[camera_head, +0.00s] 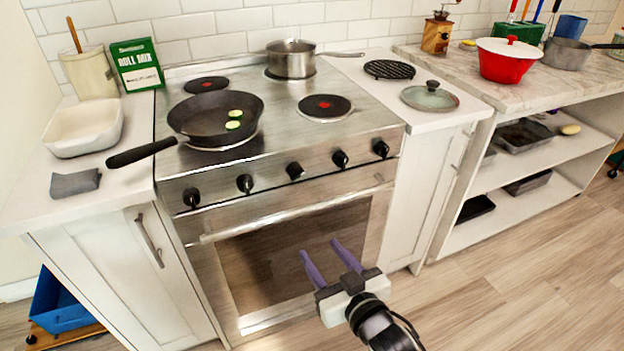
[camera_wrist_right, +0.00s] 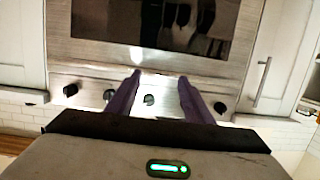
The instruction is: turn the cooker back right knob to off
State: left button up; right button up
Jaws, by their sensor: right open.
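The steel cooker (camera_head: 280,135) has a row of several black knobs along its front panel; the rightmost knob (camera_head: 381,148) and the one beside it (camera_head: 340,159) are clear in the head view. I cannot read which knob is the back right one. A saucepan (camera_head: 291,60) stands on the back right burner. My right gripper (camera_head: 320,250) is open and empty, in front of the oven door, below and apart from the knobs. In the right wrist view, which is upside down, the gripper (camera_wrist_right: 160,76) shows before the knob row. My left gripper is not in view.
A frying pan (camera_head: 215,115) with green slices sits on the left front burner, its handle over the left counter. The oven door handle (camera_head: 290,212) crosses below the knobs. A glass lid (camera_head: 429,97) and black trivet (camera_head: 389,69) lie on the right counter. The floor ahead is clear.

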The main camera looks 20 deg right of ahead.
aim_at(299, 177)
jog(key=w+r+t, duration=0.3)
jog(key=w+r, duration=0.3)
jog(key=r, duration=0.2)
jog(key=w, duration=0.9)
jog(key=shift+w+d+r, duration=0.1)
jog(key=shift+w+r, duration=0.05)
jog(key=shift+w, duration=0.1)
jog(key=c, duration=1)
jog(key=shift+c, duration=0.2)
jog(key=n, duration=0.5)
jog(key=shift+n, duration=0.4)
jog(key=n, duration=0.5)
jog(key=shift+d+n+p, duration=0.1)
jog(key=shift+n+p, duration=0.2)
